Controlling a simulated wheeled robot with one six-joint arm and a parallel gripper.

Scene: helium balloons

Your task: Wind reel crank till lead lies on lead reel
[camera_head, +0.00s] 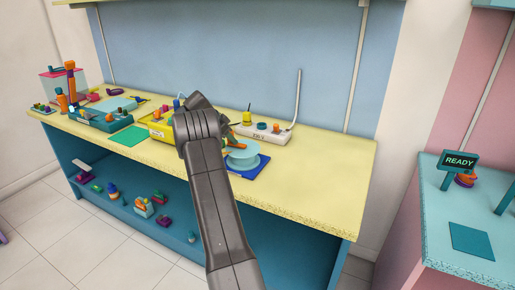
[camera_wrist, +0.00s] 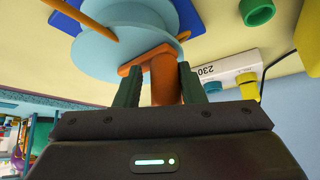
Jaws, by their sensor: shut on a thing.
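The light blue lead reel (camera_head: 242,160) stands on a dark blue mat (camera_head: 252,178) on the yellow counter. It fills the upper left of the wrist view (camera_wrist: 120,52). The orange crank (camera_wrist: 163,76) is at the reel's near edge in the wrist view. My gripper (camera_wrist: 158,82) is shut on the crank's upright handle, with one green finger on each side. A thin orange strip (camera_wrist: 85,18) crosses the reel; I cannot tell whether it is the lead. In the head view my arm hides most of the gripper and crank.
A white box (camera_head: 262,133) with coloured sockets and a grey bent pole (camera_head: 297,100) stands behind the reel. A yellow tray (camera_head: 158,126) and a teal tray (camera_head: 103,120) lie to the left. The counter right of the mat is clear.

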